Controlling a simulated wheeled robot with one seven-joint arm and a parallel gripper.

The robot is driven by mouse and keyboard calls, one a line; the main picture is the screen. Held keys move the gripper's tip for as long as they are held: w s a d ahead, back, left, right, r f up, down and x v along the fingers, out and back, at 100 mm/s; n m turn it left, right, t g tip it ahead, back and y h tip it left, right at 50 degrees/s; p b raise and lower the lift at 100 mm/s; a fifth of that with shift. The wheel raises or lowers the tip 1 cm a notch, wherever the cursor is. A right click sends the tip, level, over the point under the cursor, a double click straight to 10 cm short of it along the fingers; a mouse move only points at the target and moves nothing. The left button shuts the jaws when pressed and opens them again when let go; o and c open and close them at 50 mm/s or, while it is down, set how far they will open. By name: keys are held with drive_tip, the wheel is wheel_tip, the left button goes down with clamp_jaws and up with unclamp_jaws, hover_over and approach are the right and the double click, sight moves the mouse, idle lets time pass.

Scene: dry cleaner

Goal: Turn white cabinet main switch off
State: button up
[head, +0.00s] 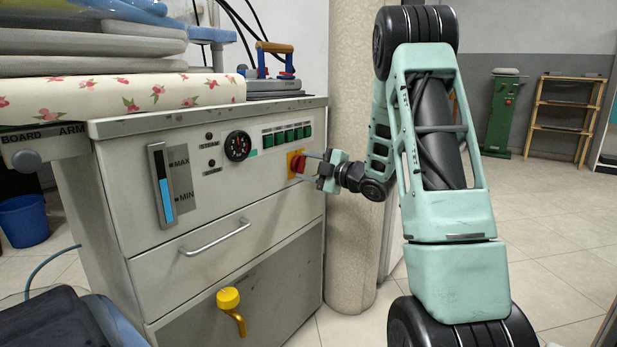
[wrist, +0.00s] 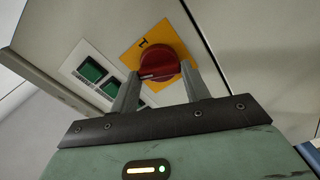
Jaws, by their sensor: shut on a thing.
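The main switch is a red rotary knob (wrist: 159,63) on a yellow plate (wrist: 133,57), set on the front of the white cabinet (head: 120,190). In the head view the red knob (head: 298,164) shows at the right end of the cabinet's front panel, partly covered by my gripper (head: 311,166). In the wrist view my gripper (wrist: 160,85) has one finger on each side of the knob and is shut on it. A mark "I" shows on the yellow plate. The knob's white pointer line lies toward its lower left, and the rest of the plate's lettering is hidden.
Green switches (head: 287,135), a round gauge (head: 238,146) and a level indicator (head: 163,185) share the panel. Below are a drawer handle (head: 215,237) and a yellow valve (head: 230,305). A pale column (head: 350,250) stands just right of the cabinet.

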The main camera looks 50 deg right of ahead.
drive_tip(key=n+b, duration=0.3)
drive_tip(key=shift+f, duration=0.3)
drive_tip(key=shift+r+n+b, duration=0.1)
drive_tip(key=shift+n+b, duration=0.65)
drive_tip(key=shift+n, duration=0.15)
drive_tip(key=shift+s, duration=0.1)
drive_tip(key=o, duration=1)
drive_tip(key=shift+r, duration=0.1)
drive_tip(key=s+p, duration=0.1)
drive_tip(key=s, duration=0.4)
drive_tip(key=s+d+p, duration=0.1)
drive_tip(key=s+p, duration=0.1)
drive_tip(key=s, duration=0.4)
drive_tip(key=s+p, duration=0.2)
drive_tip(key=s, duration=0.4)
drive_tip(key=shift+s+d, duration=0.15)
drive_tip(key=shift+d, duration=0.05)
